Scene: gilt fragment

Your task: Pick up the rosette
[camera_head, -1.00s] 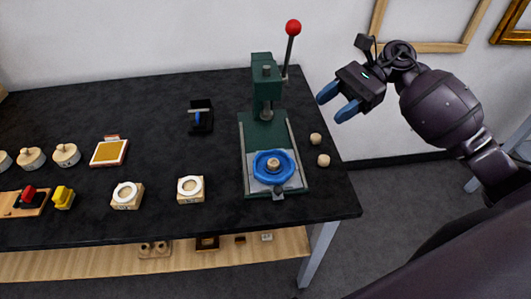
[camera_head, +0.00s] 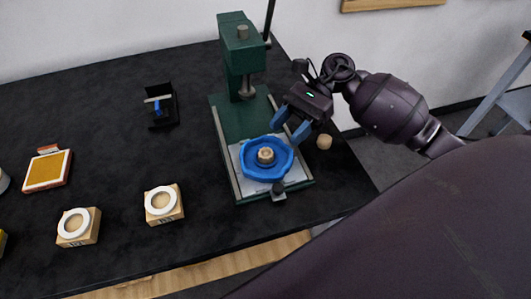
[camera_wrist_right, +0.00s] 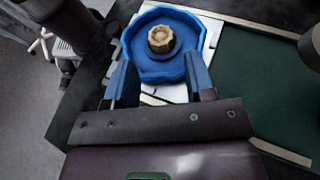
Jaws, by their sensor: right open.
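The rosette (camera_head: 265,155) looks like a small, pale tan, fluted round piece. It sits in the middle of a blue dish (camera_head: 250,172) on the base plate of a green press. In the right wrist view, the rosette (camera_wrist_right: 160,38) shows ahead of the fingers, inside the blue dish (camera_wrist_right: 150,75). My right gripper (camera_head: 290,127) is open and empty, close above the right rear rim of the dish. Its fingers (camera_wrist_right: 160,65) stand apart and overlap the dish's near edge in the wrist view. My left gripper is not in view.
The green press (camera_head: 243,60) rises behind the dish, with its column and head near my fingers. A round wooden piece (camera_head: 324,142) lies right of the press, beside my gripper. Wooden blocks with white rings (camera_head: 162,201) and a black stand (camera_head: 162,110) are to the left.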

